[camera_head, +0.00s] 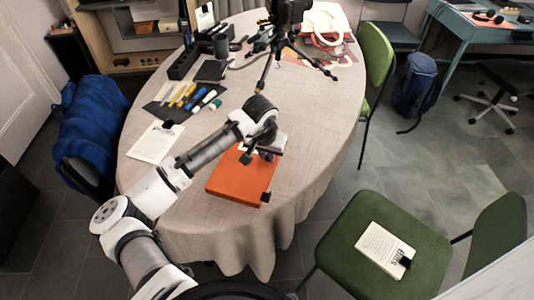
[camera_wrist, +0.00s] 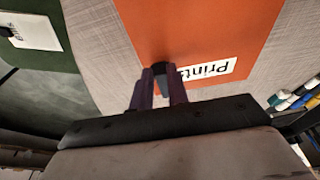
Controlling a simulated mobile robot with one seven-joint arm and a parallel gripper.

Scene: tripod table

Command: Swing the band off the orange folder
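The orange folder (camera_head: 232,181) lies flat near the front edge of the round table, and it fills much of the wrist view (camera_wrist: 200,35). Its white "Prints" label (camera_wrist: 208,70) shows there beside my fingers. My gripper (camera_wrist: 160,78) is at the folder's edge near the label, its two dark purple fingers a small gap apart. A small black piece (camera_wrist: 161,67) sits between the fingertips; I cannot tell whether they press on it. In the head view my gripper (camera_head: 268,154) is over the folder's upper right corner. A black piece (camera_head: 265,196) sits at its lower right. The band's strip is not clear.
Pens and markers (camera_head: 187,95) lie on a dark mat left of my arm. A sheet with a black clip (camera_head: 155,142) lies at the table's left. A black tripod (camera_head: 280,48) stands behind my gripper. A green chair (camera_head: 385,245) holds a booklet at lower right.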

